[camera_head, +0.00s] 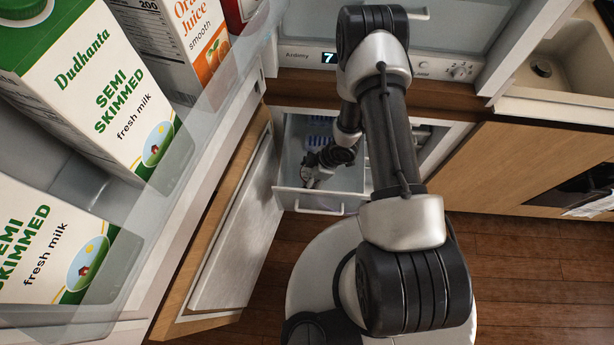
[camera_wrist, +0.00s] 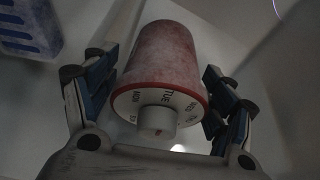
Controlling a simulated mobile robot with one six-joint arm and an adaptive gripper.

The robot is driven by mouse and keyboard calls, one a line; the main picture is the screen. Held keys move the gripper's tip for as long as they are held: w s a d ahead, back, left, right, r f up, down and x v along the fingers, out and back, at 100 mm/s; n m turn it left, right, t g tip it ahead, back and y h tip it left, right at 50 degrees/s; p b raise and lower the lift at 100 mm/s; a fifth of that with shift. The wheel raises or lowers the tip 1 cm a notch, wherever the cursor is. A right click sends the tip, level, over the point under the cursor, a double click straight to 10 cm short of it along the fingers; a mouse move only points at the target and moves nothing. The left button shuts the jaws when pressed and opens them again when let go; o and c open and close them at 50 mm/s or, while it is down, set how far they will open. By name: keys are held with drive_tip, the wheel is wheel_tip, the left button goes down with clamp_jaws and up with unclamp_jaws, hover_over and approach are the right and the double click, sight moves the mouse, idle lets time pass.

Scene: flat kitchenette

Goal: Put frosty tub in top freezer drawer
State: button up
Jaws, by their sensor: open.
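The frosty tub (camera_wrist: 166,58) is reddish, frost-covered and tapered, with a white end ring marked with day letters and a grey knob. It lies between the fingers of my gripper (camera_wrist: 157,68) in the wrist view. The fingers are open, one on each side, with a visible gap on the right. In the head view my gripper (camera_head: 314,176) is down inside the pulled-out freezer drawer (camera_head: 322,193). The tub cannot be made out clearly there. The drawer is white with a clear front.
A blue slotted item (camera_wrist: 30,28) is at the upper left in the wrist view. The open freezer door (camera_head: 232,235) stands left of the drawer. Milk cartons (camera_head: 100,95) and an orange juice carton (camera_head: 180,45) fill the fridge door above it. A sink (camera_head: 565,65) is at right.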

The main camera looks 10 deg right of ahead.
drive_tip(key=p+v, duration=0.4)
drive_tip(key=v, duration=0.7)
drive_tip(key=shift+d+r, duration=0.1)
